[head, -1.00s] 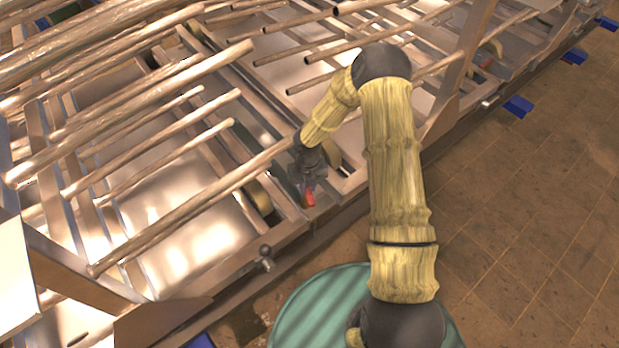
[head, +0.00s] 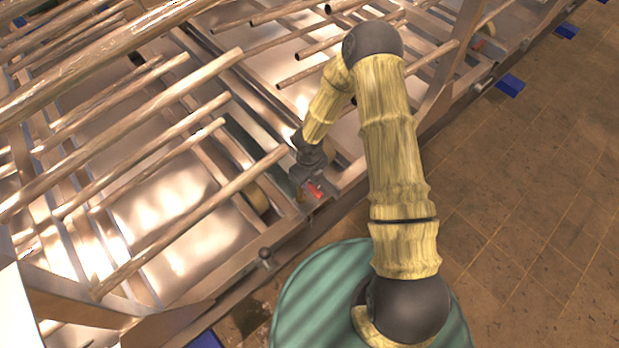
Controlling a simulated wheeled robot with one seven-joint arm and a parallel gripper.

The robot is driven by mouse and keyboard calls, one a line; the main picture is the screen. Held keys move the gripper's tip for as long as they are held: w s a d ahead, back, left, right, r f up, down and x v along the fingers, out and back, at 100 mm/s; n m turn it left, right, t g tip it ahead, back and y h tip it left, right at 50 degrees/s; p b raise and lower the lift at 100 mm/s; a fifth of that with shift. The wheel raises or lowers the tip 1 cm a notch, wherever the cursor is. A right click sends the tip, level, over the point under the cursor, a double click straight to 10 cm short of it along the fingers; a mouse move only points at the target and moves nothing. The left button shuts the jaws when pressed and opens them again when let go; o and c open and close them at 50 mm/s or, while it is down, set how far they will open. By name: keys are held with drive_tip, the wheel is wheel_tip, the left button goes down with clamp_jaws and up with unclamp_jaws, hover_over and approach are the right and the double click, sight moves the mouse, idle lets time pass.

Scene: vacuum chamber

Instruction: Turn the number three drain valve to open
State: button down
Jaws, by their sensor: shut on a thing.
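A small red valve handle (head: 316,191) sits at the near edge of the metal frame, close to the middle of the view. It lies slanted in the picture. My gripper (head: 306,187) reaches down to it from above, at the end of my bent arm. The jaws are shut on the red handle, though the fingers are small and dark and partly hide it. The valve body beneath is mostly hidden. No number can be read on the valve.
A metal frame (head: 203,304) with several long pipes (head: 195,190) fills the left and top. A small knobbed fitting (head: 266,254) stands on the edge left of the gripper. Another red part (head: 478,45) shows farther along. The tiled floor (head: 530,190) at right is clear.

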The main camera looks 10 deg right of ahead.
drive_tip(key=shift+w+d, duration=0.1)
drive_tip(key=shift+w, duration=0.1)
drive_tip(key=c, duration=1.3)
unclamp_jaws()
drive_tip(key=shift+s+a, duration=0.15)
drive_tip(key=shift+a, duration=0.05)
drive_tip(key=shift+d+r, duration=0.2)
drive_tip(key=shift+r, duration=0.2)
wheel_tip(320, 180, up, 17)
drive_tip(key=p, duration=0.2)
drive_tip(key=shift+a+f+p, duration=0.15)
drive_tip(key=shift+f+p, duration=0.05)
drive_tip(key=shift+p, duration=0.15)
